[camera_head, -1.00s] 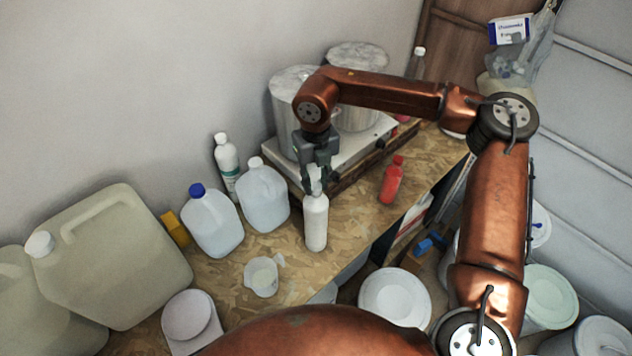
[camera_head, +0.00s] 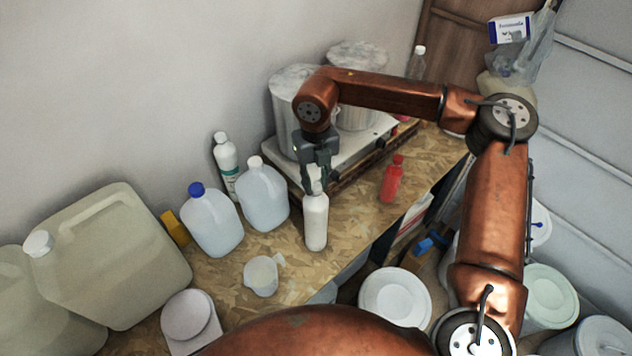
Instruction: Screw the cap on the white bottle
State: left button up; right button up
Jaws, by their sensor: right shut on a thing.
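The white bottle (camera_head: 316,222) stands upright on the wooden worktop, near its front edge. My right gripper (camera_head: 316,182) points down from above and is shut at the top of the bottle. The white cap lies between its fingers, at the bottle's neck, and is mostly hidden by them. I cannot tell how tightly the cap sits on the neck. The copper-coloured arm at the lower middle is mine; my left gripper does not show.
A red bottle (camera_head: 392,180) stands to the right. Two translucent jugs (camera_head: 212,225) (camera_head: 263,197) and a measuring cup (camera_head: 261,275) are to the left. Behind is a hotplate (camera_head: 350,152) with two metal pots. White buckets (camera_head: 395,298) stand below the front edge.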

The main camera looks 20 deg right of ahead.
jog(key=shift+f, duration=0.15)
jog(key=shift+f+m+b, duration=0.1)
jog(key=shift+m+b, duration=0.65)
jog(key=shift+m, duration=0.35)
jog(key=shift+o, duration=0.2)
jog(key=m+b, duration=0.1)
jog(key=m, duration=0.1)
jog(key=shift+m, duration=0.8)
jog(key=shift+c, duration=0.2)
